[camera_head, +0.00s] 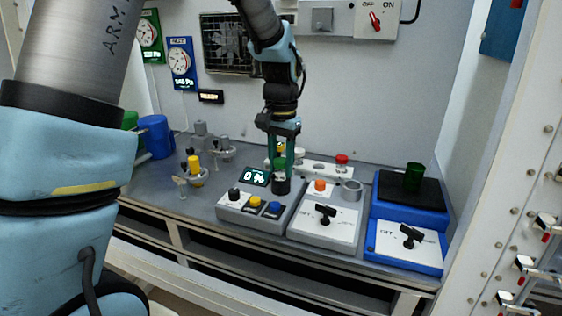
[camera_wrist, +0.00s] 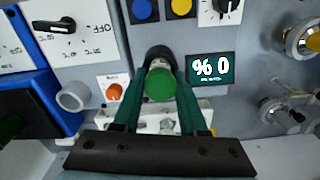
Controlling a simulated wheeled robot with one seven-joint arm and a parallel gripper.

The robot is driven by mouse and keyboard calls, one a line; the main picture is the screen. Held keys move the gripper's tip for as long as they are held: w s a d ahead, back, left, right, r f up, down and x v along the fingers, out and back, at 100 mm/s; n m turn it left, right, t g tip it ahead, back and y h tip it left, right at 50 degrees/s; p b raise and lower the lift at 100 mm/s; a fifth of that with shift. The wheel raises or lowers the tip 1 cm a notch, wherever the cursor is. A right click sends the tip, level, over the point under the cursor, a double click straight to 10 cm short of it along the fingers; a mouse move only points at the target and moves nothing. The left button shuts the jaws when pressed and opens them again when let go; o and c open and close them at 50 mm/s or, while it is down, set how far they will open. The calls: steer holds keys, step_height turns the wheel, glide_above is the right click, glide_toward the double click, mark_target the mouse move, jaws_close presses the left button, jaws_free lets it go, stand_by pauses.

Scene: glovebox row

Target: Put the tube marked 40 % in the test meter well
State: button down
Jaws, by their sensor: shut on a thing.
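My gripper (camera_head: 281,170) points down over the test meter (camera_head: 232,207), with its green fingers at the dark well (camera_head: 281,187). In the wrist view my gripper (camera_wrist: 160,88) is shut on a tube with a round green cap (camera_wrist: 160,84). The dark ring of the well (camera_wrist: 158,52) shows just beyond the cap. The fingers hide the tube's lower part, so I cannot tell how deep it sits in the well. No 40 % mark can be read.
A white tube rack (camera_head: 322,168) with a red-capped tube (camera_head: 341,160) stands behind the meter. A grey box with a switch and a grey ring (camera_head: 351,190) is to its right, then a blue unit (camera_head: 405,243) with a green beaker (camera_head: 413,177).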

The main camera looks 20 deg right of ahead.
steer(key=shift+f, duration=0.1)
steer(key=shift+f, duration=0.1)
steer(key=shift+c, duration=2.2)
jaws_free()
step_height(320, 180, up, 12)
steer(key=r+b, duration=0.1)
steer(key=b, duration=0.1)
steer(key=w+a+f+n, duration=0.1)
steer(key=a+f+n, duration=0.3)
steer(key=a, duration=0.5)
steer(key=w+a+f+n, duration=0.1)
steer(key=a+f+n, duration=0.1)
steer(key=a+f, duration=0.6)
steer(key=s+a+f+n, duration=0.1)
steer(key=s+a, duration=0.2)
steer(key=a, duration=0.3)
steer(key=s+a+f+n+t, duration=0.1)
steer(key=s+a+f+n, duration=0.1)
steer(key=a, duration=0.5)
steer(key=shift+s+a+f+n+t, duration=0.2)
steer(key=shift+s+n+t, duration=0.1)
steer(key=shift+s, duration=0.25)
